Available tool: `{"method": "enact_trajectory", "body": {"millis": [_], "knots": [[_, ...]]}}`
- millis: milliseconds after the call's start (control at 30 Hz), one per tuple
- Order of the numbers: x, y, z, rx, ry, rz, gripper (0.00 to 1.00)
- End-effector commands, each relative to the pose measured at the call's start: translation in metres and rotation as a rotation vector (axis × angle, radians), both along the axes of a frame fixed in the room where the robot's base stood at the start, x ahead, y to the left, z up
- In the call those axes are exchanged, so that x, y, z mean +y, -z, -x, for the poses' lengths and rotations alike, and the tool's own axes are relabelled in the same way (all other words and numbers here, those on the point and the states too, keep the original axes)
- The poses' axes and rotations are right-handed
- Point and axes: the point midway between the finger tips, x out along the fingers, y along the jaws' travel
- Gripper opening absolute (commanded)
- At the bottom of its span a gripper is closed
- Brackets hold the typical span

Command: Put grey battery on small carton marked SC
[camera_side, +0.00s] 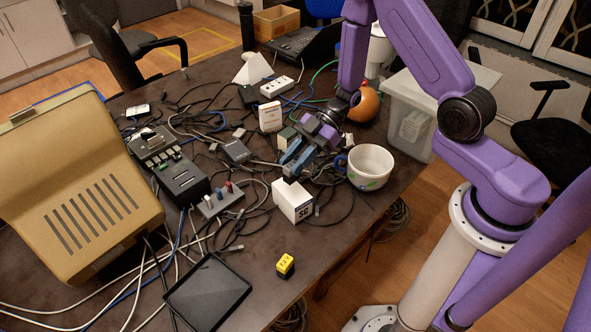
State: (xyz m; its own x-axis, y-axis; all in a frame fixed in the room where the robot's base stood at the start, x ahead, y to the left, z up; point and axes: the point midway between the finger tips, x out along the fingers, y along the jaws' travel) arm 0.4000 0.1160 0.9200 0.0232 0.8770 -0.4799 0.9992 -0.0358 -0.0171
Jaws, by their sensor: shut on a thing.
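The small carton marked SC (293,203) is a white box with a dark label on its front, standing on the dark table right of the middle. My gripper (297,158) has blue-grey fingers and points down to the left, above and behind the carton in the picture. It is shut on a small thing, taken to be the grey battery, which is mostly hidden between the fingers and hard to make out. I see no clear contact between the gripper and the carton.
A white mug (370,167) stands close right of my gripper. An orange round object (364,104) stands behind.

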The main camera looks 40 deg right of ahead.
Motion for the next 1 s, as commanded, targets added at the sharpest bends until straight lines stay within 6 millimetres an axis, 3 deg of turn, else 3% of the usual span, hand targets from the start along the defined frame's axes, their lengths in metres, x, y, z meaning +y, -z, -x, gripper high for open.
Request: {"method": "enact_trajectory", "body": {"millis": [300, 767, 800, 833, 867, 1000], "knots": [[0.0, 0.031, 0.001, 0.003, 0.001, 0.0, 0.0], [0.0, 0.036, 0.0, 0.001, 0.0, 0.0, 0.0], [0.0, 0.036, 0.0, 0.001, 0.0, 0.001, 0.39], [0.0, 0.036, 0.0, 0.0, 0.0, 0.001, 0.49], [0.0, 0.036, 0.0, 0.0, 0.0, 0.001, 0.55], [0.0, 0.036, 0.0, 0.001, 0.0, 0.001, 0.55]]}}
